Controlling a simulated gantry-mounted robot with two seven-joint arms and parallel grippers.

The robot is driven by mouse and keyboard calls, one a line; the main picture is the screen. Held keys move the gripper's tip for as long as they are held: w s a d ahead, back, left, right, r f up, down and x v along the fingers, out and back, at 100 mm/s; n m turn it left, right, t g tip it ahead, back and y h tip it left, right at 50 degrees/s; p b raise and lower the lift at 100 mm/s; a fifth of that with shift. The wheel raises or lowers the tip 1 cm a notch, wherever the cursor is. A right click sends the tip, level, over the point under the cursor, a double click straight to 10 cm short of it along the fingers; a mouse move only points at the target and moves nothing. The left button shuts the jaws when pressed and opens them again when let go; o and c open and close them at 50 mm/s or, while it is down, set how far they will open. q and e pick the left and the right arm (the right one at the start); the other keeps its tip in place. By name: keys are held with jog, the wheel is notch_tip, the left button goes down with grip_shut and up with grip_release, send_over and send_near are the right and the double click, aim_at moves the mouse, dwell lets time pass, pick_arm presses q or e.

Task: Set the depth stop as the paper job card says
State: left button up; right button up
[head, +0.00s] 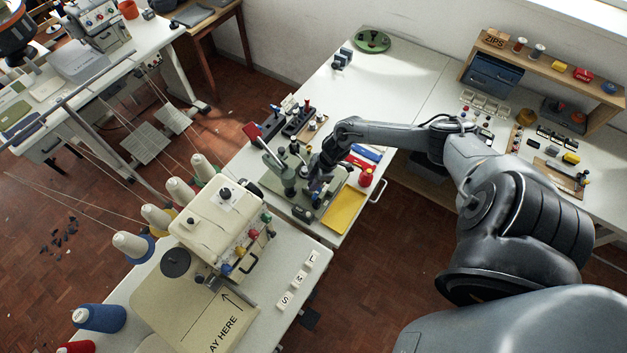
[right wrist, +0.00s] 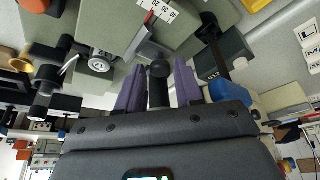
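My right gripper (head: 318,182) reaches down over the green buttonhole device (head: 301,210) on the white table. In the right wrist view its two purple fingers (right wrist: 158,88) stand close on either side of a dark round-ended post (right wrist: 158,69). I cannot tell whether they press on it. Just beyond, a white numbered scale (right wrist: 163,10) with a red pointer (right wrist: 150,19) lies on the green body; its reading is too small to trust. I cannot make out which paper is the job card. My left gripper is not in view.
A yellow tray (head: 344,209) and a red spool (head: 366,178) stand right of the device. A cream sewing machine (head: 222,222) with thread cones stands in front. Letter cards (head: 300,279) lie beside it. A shelf (head: 545,66) stands at the back right.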

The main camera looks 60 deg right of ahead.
grip_shut()
jog(key=shift+a+r+p, duration=0.15)
jog(key=shift+a+p, duration=0.35)
jog(key=shift+p, duration=0.1)
jog(key=shift+a, duration=0.1)
grip_release()
jog(key=v, duration=1)
jog(key=shift+d+r+p, duration=0.2)
jog(key=shift+p, duration=0.25)
jog(key=shift+s, duration=0.1)
